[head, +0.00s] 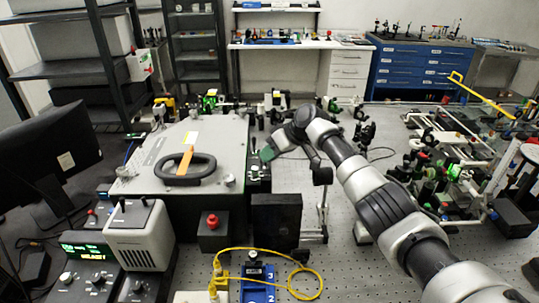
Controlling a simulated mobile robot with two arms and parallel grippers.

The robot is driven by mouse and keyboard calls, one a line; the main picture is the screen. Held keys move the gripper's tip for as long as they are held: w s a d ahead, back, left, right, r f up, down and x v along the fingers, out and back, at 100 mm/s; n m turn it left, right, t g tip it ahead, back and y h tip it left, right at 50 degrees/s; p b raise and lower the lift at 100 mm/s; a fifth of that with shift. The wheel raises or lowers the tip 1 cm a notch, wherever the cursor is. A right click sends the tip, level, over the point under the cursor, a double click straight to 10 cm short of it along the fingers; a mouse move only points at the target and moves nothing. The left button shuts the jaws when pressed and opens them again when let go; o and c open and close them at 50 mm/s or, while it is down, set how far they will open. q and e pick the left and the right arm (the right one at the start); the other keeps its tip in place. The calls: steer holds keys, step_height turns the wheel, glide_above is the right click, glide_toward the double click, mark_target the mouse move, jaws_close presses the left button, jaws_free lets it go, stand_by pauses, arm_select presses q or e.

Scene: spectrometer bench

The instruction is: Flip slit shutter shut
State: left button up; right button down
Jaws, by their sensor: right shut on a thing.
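The spectrometer (215,135) is a large light-grey box with a black handle and an orange tag on its lid. My right arm reaches in from the lower right, and my right gripper (268,153) is at the box's right side wall. It is shut on a small part there, seemingly the slit shutter. The shutter is mostly hidden by the gripper and too small to make out, so its position cannot be told. Dark fittings (258,180) sit on the side wall just below the gripper. My left gripper is not in view.
A black panel (277,222) stands in front of the box's right corner, near a red knob (212,221). A yellow cable (301,272) loops at the front. Optics mounts (440,170) crowd the right. A monitor (50,160) stands at left. Some perforated bench (340,270) is bare.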

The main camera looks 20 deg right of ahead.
steer(key=c, duration=1.4)
jaws_free()
steer(key=shift+d, duration=0.1)
steer(key=b+v, duration=0.3)
steer(key=v, duration=0.7)
steer(key=shift+s+d+r, duration=0.15)
steer(key=shift+d+r, duration=0.05)
steer(key=shift+r, duration=0.15)
